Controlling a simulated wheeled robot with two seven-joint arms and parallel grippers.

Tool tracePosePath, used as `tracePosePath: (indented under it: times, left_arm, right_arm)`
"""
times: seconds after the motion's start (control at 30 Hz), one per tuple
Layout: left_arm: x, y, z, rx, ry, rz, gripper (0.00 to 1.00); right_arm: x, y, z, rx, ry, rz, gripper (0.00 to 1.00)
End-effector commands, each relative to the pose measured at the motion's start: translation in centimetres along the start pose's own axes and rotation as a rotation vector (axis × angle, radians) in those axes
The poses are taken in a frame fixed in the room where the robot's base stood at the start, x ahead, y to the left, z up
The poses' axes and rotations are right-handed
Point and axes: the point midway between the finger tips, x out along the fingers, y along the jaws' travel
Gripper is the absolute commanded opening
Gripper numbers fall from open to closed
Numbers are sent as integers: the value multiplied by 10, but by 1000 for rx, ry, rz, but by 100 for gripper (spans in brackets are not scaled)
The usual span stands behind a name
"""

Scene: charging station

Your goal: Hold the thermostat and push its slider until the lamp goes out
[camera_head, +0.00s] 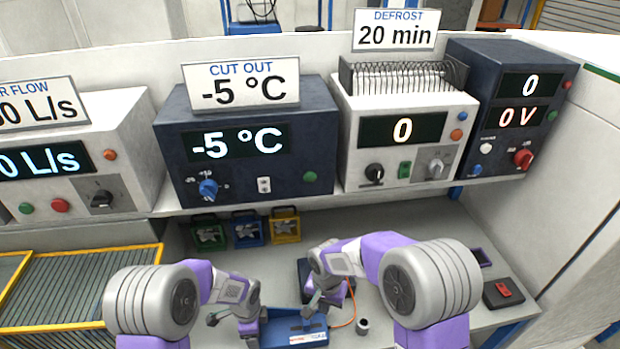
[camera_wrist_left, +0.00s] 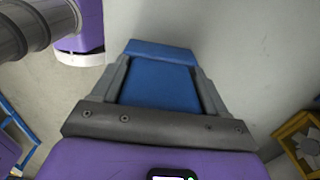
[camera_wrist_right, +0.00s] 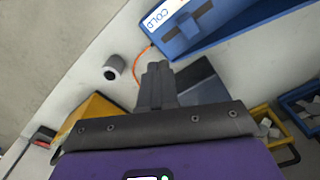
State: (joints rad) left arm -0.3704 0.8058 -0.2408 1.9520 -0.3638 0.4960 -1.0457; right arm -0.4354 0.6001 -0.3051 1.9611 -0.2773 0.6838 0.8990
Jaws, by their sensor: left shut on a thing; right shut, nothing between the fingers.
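The thermostat (camera_head: 290,333) is a blue box low in the head view, on the light worktop. My left gripper (camera_head: 252,328) is shut on its left end; in the left wrist view the blue body (camera_wrist_left: 160,85) fills the space between the fingers. I cannot tell which light is the lamp.
A grey cylinder (camera_head: 362,326) stands right of the thermostat. An orange cable (camera_wrist_right: 138,68) runs beside it. A black box with a red switch (camera_head: 503,292) lies further right. Blue and yellow bins (camera_head: 285,228) stand behind, under a shelf of display units (camera_head: 250,150). A yellow-edged rack is left.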

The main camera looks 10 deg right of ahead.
Motion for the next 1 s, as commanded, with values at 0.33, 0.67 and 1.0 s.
tracePosePath:
  times: [0.33, 0.67, 1.0]
  left_arm:
    - [0, 0, 0, 0, 0, 0, 100]
    - [-10, -1, 0, 0, 1, -2, 100]
    - [-78, -1, 0, 0, 3, -6, 100]
  right_arm:
    - [0, 0, 0, 0, 0, 0, 0]
    - [0, 0, 0, 0, 0, 0, 0]
    - [0, 0, 0, 0, 0, 0, 0]
